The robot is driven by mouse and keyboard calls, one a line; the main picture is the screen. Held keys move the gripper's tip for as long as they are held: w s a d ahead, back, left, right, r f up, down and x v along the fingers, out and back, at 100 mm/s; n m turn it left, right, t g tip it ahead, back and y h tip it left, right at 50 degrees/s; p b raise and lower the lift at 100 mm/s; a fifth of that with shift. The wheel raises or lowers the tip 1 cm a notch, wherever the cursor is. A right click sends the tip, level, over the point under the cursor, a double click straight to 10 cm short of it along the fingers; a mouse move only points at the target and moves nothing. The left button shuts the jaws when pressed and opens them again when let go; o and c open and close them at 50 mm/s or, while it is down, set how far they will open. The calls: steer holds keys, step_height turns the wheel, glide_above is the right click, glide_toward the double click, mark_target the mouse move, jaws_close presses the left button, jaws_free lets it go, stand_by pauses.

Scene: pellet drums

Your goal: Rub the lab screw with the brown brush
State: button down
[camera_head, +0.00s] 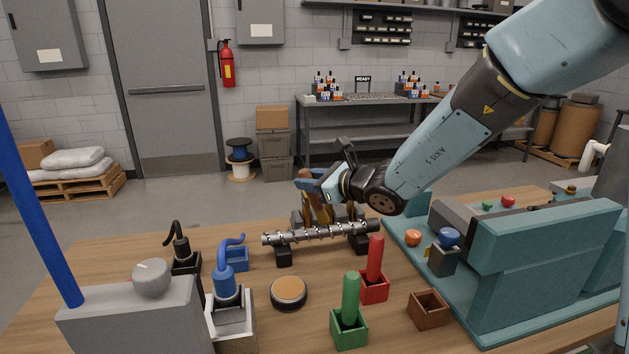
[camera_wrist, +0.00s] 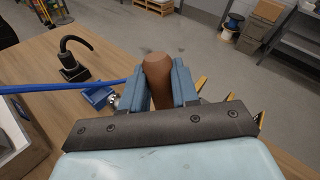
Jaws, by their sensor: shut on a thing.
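The lab screw (camera_head: 320,232), a grey metal screw, lies level across dark supports on the wooden table in the head view. My gripper (camera_head: 308,184) is behind and above the screw's middle. It is shut on the brown brush (camera_wrist: 158,78), whose rounded handle end shows between the blue fingers in the wrist view (camera_wrist: 160,90). The brush's working end is not clearly seen, and I cannot tell whether it touches the screw. An open brown holder (camera_head: 428,310) stands empty at the front right.
A green brush (camera_head: 351,298) and a red brush (camera_head: 375,260) stand upright in matching holders in front of the screw. A round orange-topped tin (camera_head: 289,291) and a blue hooked-top bottle (camera_head: 226,285) stand to the left. A teal machine (camera_head: 540,255) fills the right side.

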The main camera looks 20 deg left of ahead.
steer(key=shift+s+a, duration=2.55)
steer(key=shift+a, duration=1.65)
steer(key=w+d, duration=0.3)
steer(key=d, duration=0.3)
steer(key=shift+w, duration=0.35)
steer(key=shift+d, duration=0.1)
steer(key=w+d, duration=0.3)
steer(key=d, duration=0.2)
steer(key=shift+w+d+f, duration=0.15)
steer(key=shift+w+d, duration=0.15)
steer(key=shift+d, duration=0.1)
step_height(320, 180, up, 6)
